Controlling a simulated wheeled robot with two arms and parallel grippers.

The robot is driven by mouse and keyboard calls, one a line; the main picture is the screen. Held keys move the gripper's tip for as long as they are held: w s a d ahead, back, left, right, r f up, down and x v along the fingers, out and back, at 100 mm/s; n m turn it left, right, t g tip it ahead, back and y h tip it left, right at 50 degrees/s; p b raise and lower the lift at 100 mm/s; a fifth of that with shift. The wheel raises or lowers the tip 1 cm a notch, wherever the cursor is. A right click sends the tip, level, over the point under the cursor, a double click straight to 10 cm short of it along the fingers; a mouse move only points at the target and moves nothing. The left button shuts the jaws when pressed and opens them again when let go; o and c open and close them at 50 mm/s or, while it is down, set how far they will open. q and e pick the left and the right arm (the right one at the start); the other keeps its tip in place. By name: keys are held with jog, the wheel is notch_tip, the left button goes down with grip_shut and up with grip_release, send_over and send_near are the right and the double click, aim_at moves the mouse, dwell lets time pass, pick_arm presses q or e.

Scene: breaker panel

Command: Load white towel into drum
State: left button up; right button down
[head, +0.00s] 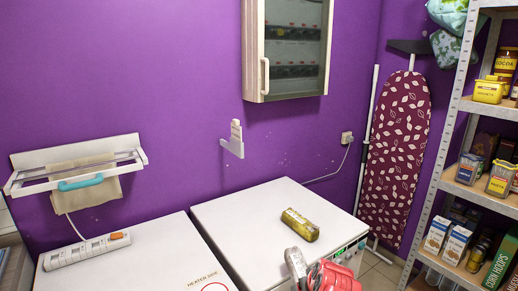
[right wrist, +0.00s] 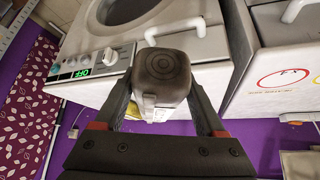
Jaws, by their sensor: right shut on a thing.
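I see no white towel that I can pick out. A beige towel (head: 88,180) hangs on the wall rack at the left. A white washer (right wrist: 70,45) with a round door (right wrist: 125,10), a knob and a green OFF display shows in the right wrist view. The drum inside cannot be made out. My right gripper (right wrist: 163,85) is shut on a dark rounded block (right wrist: 165,70) with rings on its face, in front of the washer. A pale part shows below the block between the fingers. My left gripper is in neither view.
A breaker cabinet (head: 288,50), an ironing board (head: 395,150) and loaded shelves (head: 435,180) stand around.

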jog(key=s+d+f+m+h, duration=0.1)
jog(key=s+d+f+m, duration=0.1)
jog(key=s, duration=0.5)
jog(key=shift+d+f, duration=0.65)
jog(key=shift+f, duration=0.25)
